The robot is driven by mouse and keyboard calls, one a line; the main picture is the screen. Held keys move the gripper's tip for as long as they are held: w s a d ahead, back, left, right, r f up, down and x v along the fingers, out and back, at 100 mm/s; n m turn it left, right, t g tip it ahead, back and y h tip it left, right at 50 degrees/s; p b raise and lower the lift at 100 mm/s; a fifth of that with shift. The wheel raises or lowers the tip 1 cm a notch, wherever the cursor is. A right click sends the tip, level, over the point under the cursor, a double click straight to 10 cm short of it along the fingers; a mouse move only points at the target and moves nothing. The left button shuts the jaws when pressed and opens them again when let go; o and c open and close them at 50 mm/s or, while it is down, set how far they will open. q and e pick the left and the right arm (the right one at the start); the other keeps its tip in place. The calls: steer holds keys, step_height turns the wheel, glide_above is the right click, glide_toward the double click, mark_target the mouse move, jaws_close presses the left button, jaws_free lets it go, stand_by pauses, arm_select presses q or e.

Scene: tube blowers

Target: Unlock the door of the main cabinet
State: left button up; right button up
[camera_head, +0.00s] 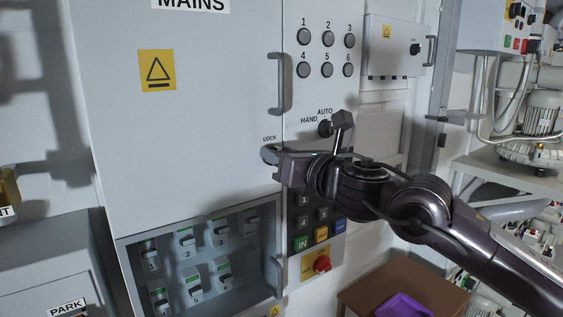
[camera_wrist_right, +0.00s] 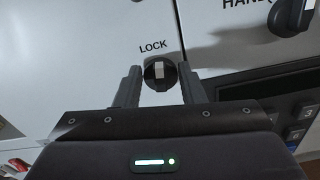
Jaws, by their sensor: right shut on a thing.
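The main cabinet door (camera_head: 215,110) is a large grey panel marked MAINS, and it looks shut. Its round dark lock knob (camera_wrist_right: 158,73) sits under the word LOCK, with a pale pointer mark that stands about upright in the right wrist view. In the head view the knob (camera_head: 269,153) is partly hidden by my right gripper (camera_head: 277,156). In the wrist view the right gripper's fingers (camera_wrist_right: 158,86) are on either side of the knob, shut on it. A vertical door handle (camera_head: 279,84) is above the lock. My left gripper is not in view.
A HAND/AUTO selector (camera_head: 326,128) is close above my right gripper. Numbered round buttons (camera_head: 327,54) are higher up. A keypad (camera_head: 302,243) and a red stop button (camera_head: 321,264) are below. A windowed breaker box (camera_head: 200,262) is under the door.

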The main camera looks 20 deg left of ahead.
steer(key=m+b, duration=0.1)
steer(key=m, duration=0.4)
steer(key=m+b, duration=0.2)
steer(key=m, duration=0.3)
steer(key=m+b, duration=0.1)
steer(key=m, duration=0.5)
steer(key=shift+w+d+f, duration=0.25)
steer(key=shift+w+f, duration=0.1)
steer(key=shift+f, duration=0.05)
steer(key=o, duration=1)
steer(key=shift+d+f+b, duration=0.1)
steer(key=shift+b, duration=0.2)
